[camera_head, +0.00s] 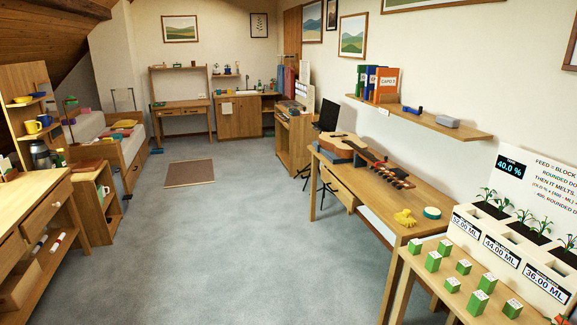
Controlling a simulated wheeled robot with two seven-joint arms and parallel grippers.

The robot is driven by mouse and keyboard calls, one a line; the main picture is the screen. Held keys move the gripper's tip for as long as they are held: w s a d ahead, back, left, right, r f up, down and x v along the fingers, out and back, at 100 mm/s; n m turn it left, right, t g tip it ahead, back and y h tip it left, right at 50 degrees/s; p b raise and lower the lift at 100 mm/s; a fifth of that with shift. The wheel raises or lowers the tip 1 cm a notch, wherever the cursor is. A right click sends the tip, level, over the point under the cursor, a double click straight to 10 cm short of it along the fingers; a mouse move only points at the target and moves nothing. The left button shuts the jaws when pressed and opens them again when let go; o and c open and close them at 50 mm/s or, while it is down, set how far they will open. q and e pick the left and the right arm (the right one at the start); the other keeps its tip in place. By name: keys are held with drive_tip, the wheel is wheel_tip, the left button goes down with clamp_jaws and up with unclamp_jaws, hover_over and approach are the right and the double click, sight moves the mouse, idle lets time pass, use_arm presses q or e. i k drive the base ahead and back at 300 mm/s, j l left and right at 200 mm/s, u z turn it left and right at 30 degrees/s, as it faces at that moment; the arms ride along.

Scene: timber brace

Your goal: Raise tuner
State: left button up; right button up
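An acoustic guitar (340,142) lies on a wooden desk (440,200) at the right, its body toward the back and its neck toward me. Its dark headstock (398,178) has several pegs along its edges and seems to rest on something dark. Nothing is clearly recognisable as a separate tuner; the parts around the headstock are too small to tell apart. Neither of my grippers is in view, so nothing is seen touching the guitar.
A yellow lumpy object (405,218) and a round teal-rimmed item (432,212) lie on the desk. A wall shelf (440,123) hangs above. A planter table (425,258) with green boxes stands front right. The grey carpet (235,235) is clear mid-room.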

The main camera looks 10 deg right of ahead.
sight(398, 171)
drive_tip(key=i+j+z, duration=0.1)
drive_tip(key=i+z, duration=0.25)
drive_tip(key=i, duration=0.2)
drive_tip(key=i+j+z, duration=0.3)
drive_tip(key=i, duration=0.25)
drive_tip(key=i+j+z, duration=0.35)
drive_tip(key=i, duration=0.15)
